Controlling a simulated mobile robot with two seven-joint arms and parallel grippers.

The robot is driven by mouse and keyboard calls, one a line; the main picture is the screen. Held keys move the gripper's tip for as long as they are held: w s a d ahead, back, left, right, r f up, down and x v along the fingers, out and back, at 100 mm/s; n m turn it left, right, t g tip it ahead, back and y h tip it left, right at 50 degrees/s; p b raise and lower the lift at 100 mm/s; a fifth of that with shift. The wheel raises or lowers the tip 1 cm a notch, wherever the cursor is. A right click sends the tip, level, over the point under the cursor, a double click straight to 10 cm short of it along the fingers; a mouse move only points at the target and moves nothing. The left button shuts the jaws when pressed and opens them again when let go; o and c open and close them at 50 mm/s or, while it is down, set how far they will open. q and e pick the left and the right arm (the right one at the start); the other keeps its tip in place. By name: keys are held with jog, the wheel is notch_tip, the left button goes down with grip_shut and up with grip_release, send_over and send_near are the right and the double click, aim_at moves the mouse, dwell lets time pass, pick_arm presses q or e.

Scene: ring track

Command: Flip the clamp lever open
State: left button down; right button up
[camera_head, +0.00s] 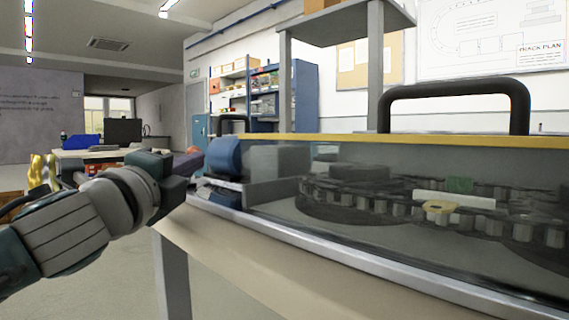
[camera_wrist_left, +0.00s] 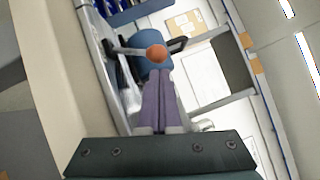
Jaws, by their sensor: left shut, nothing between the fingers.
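The clamp lever (camera_wrist_left: 156,53) shows in the left wrist view as a grey bar ending in an orange ball knob, in front of a blue cylinder (camera_wrist_left: 150,72). In the left wrist view the fingers (camera_wrist_left: 157,75) are together and empty, tips pointing at the knob. I cannot tell whether they touch it. My right gripper is out of view.
The track case (camera_head: 400,271) has a clear front, a yellow top edge and a black handle (camera_head: 455,88), and holds dark toothed rings. It stands on a beige-edged table (camera_head: 230,262). A grey post and shelf (camera_head: 374,70) rise behind it. Open floor lies left of the table.

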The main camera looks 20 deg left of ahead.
pick_arm(q)
jog(key=shift+w+a, duration=0.15)
jog(key=shift+a, duration=0.1)
jog(key=shift+r, duration=0.1)
